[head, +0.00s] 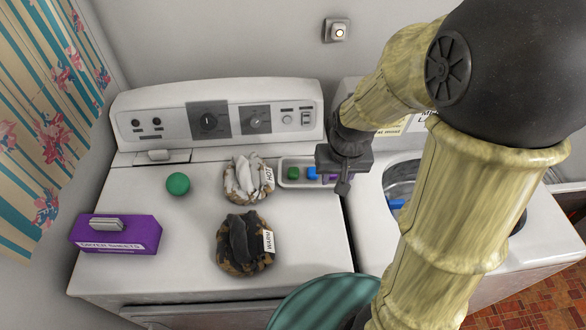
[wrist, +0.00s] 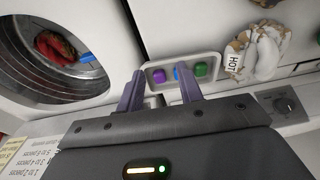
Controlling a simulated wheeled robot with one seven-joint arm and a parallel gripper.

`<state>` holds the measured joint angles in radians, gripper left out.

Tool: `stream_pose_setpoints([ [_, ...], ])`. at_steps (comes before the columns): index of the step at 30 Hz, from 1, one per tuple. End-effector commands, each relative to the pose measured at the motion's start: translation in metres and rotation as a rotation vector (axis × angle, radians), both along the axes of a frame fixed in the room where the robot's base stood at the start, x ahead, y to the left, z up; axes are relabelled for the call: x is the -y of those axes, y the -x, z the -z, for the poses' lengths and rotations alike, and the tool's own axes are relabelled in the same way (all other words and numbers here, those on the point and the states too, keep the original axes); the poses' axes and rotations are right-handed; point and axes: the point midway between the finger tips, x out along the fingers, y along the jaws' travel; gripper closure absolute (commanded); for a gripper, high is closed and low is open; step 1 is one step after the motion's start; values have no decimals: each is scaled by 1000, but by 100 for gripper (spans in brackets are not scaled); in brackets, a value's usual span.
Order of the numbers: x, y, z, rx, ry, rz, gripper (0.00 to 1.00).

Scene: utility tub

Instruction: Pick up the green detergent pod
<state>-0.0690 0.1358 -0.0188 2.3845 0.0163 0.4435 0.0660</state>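The green detergent pod (head: 293,172) sits at the left end of a small white tray (head: 287,184) on top of the white machine. A blue pod (head: 312,173) is beside it, and a purple pod is partly hidden by my gripper (head: 343,186). In the wrist view the green pod (wrist: 200,70) lies just right of the right finger, with the blue pod (wrist: 178,73) and purple pod (wrist: 159,76) to its left. My gripper (wrist: 160,85) is open, its two dark fingers apart, with nothing held. In the head view it is over the tray's right end, right of the green pod.
Two bundles, labelled HOT (head: 248,180) and WARM (head: 244,243), lie left of the tray. A green ball (head: 178,184) and a purple dryer-sheets box (head: 116,233) are farther left. The open washer tub (wrist: 55,55) is on the other side. The control panel (head: 215,118) rises behind.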

Motion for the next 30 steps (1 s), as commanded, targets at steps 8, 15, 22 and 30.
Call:
stream_pose_setpoints([
  [8,-52,-96,-41,-120,-6,60,64],
  [15,-86,-134,-42,-176,5,89,64],
  [22,-90,-136,-39,-179,5,92,64],
  [30,-89,-135,-29,-183,6,91,64],
])
